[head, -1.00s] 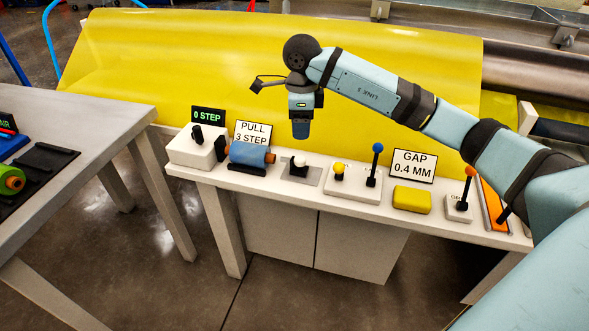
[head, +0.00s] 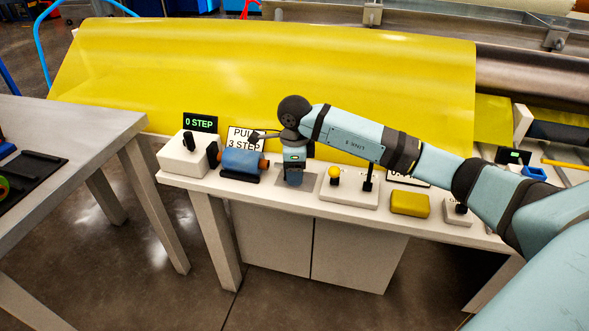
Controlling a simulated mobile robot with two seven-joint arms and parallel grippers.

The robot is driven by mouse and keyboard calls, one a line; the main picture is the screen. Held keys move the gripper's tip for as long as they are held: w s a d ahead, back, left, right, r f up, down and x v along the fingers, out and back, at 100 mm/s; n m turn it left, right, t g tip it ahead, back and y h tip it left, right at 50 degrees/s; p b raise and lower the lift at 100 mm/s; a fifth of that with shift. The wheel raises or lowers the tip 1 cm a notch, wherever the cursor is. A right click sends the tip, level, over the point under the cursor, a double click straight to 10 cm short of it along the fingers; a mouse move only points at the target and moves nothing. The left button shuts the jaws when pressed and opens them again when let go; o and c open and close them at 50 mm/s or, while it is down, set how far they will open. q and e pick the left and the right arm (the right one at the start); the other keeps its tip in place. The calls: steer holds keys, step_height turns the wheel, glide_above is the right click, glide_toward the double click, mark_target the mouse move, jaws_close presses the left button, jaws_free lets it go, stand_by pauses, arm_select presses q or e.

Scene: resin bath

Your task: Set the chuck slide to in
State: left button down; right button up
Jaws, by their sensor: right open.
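A grey slide plate (head: 309,181) lies on the white bench, just right of the blue roll. It looks like the chuck slide, but I can read no label on it. Its white knob is hidden behind my right gripper. My right gripper (head: 294,183) points straight down over the plate and is open. I cannot tell whether its fingers are around the knob or above it. The slide's position cannot be seen. My left gripper is not in view.
The blue roll (head: 240,162) sits left of the gripper, beside a white box (head: 183,161) with a "0 STEP" display (head: 200,123). To the right are a yellow-knobbed control (head: 335,173) and a yellow block (head: 409,204). Yellow film (head: 250,70) stands behind.

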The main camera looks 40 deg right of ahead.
mark_target(280, 177)
steer(key=c, duration=1)
steer(key=w+a, duration=0.2)
steer(key=w, duration=0.1)
steer(key=shift+a, duration=0.25)
steer(key=shift+r, duration=0.1)
steer(key=o, duration=1)
steer(key=shift+a, duration=0.1)
